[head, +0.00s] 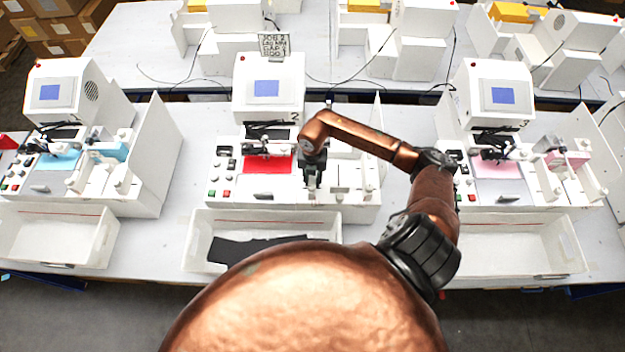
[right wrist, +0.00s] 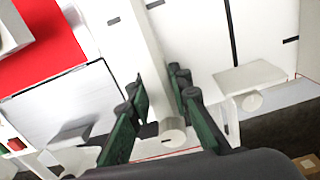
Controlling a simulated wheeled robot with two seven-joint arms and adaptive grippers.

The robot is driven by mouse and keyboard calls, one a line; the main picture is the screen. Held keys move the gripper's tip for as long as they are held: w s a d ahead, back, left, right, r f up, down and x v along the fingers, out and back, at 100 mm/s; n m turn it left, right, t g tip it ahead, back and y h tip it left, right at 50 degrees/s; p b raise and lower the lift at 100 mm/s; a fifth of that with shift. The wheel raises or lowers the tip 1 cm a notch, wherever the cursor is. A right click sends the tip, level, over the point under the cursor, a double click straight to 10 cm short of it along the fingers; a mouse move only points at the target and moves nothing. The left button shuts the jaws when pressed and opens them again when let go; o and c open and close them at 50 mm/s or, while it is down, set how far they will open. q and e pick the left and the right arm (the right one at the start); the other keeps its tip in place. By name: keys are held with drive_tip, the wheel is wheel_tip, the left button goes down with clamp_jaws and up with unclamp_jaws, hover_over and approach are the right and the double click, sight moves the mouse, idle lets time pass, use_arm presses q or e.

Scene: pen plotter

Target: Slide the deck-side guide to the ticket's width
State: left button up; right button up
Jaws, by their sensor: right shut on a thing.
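My right gripper (head: 312,186) reaches down over the middle plotter (head: 268,90), at the right side of its red sheet (head: 268,164). In the right wrist view the green-padded fingers (right wrist: 160,88) are shut on a white guide bar (right wrist: 135,40), one finger on each side. A round white knob (right wrist: 173,131) sits at the bar's near end, between the fingers. The red sheet (right wrist: 40,38) and a grey plate (right wrist: 75,105) lie left of the bar. I cannot tell which sheet is the ticket. In the head view the guide is mostly hidden by the gripper. My left gripper is not in view.
A sign (head: 274,46) stands on the middle plotter; its text is only partly legible. A white tray (head: 330,228) with black pieces (head: 245,248) lies in front. Similar plotters stand at left (head: 60,92) and right (head: 495,95). A white block (right wrist: 248,76) is right of the gripper.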

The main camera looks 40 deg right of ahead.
clamp_jaws()
drive_tip(key=shift+s+d+b, duration=0.35)
drive_tip(key=shift+d+b, duration=0.05)
drive_tip(key=shift+d, duration=0.1)
drive_tip(key=shift+s, duration=0.1)
drive_tip(key=o, duration=0.8)
unclamp_jaws()
drive_tip(key=shift+c, duration=0.2)
drive_tip(key=shift+r, duration=0.1)
wheel_tip(320, 180, up, 12)
